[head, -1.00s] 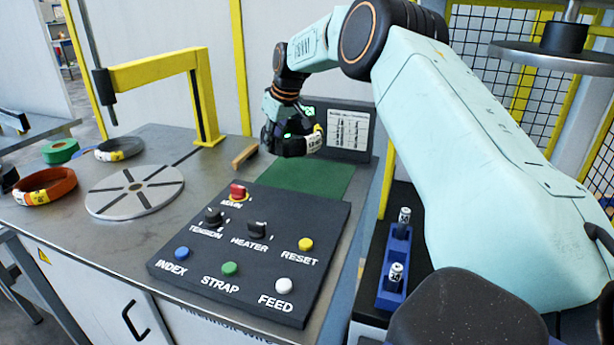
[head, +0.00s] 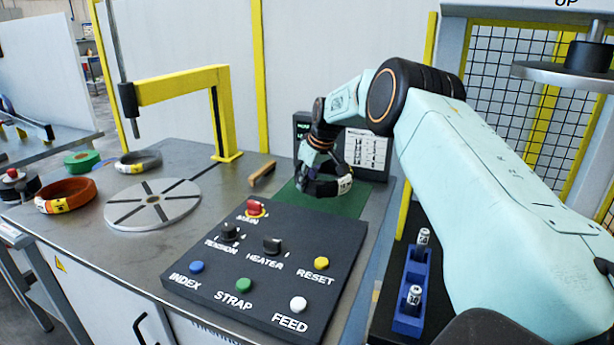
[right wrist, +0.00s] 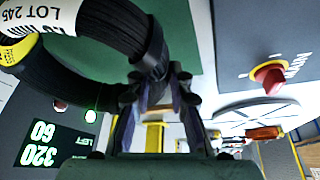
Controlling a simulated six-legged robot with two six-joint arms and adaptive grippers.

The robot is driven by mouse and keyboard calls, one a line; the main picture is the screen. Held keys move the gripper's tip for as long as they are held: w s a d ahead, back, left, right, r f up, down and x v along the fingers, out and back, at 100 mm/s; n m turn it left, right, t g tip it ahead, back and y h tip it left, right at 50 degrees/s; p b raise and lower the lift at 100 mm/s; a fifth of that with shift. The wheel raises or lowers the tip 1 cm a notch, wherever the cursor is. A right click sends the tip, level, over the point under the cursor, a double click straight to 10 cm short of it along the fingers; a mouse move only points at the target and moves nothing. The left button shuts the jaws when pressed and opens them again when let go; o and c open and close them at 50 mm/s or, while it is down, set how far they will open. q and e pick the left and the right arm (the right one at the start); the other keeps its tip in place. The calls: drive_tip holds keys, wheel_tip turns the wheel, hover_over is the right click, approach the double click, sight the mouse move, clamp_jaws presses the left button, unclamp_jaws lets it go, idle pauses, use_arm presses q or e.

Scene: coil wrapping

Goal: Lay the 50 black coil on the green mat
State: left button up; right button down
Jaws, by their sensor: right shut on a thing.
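My right gripper (head: 322,172) is shut on the black coil (head: 338,188), a dark ring with a white label. The coil is at or just above the green mat (head: 352,204); I cannot tell whether it touches. In the right wrist view, the fingers (right wrist: 158,88) pinch one side of the coil (right wrist: 118,30), whose white label reads LOT 245 beside a yellow tag. The green mat (right wrist: 186,32) shows behind it. My left gripper is not in view.
A black control panel (head: 255,285) with buttons and knobs lies in front of the mat. A display with a paper sheet (head: 362,152) stands behind it. A slotted turntable (head: 153,205), orange coil (head: 66,195), green coil (head: 82,161) and grey coil (head: 138,161) are at left.

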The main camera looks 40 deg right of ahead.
sight(307, 194)
drive_tip(key=shift+w+f, duration=0.1)
drive_tip(key=shift+f, duration=1.15)
drive_tip(key=c, duration=1.6)
unclamp_jaws()
drive_tip(key=shift+s+f, duration=0.2)
drive_tip(key=o, duration=0.3)
drive_tip(key=shift+a+r, duration=0.1)
drive_tip(key=shift+o, duration=0.4)
drive_tip(key=shift+p+v, duration=0.6)
drive_tip(key=shift+v, duration=3.15)
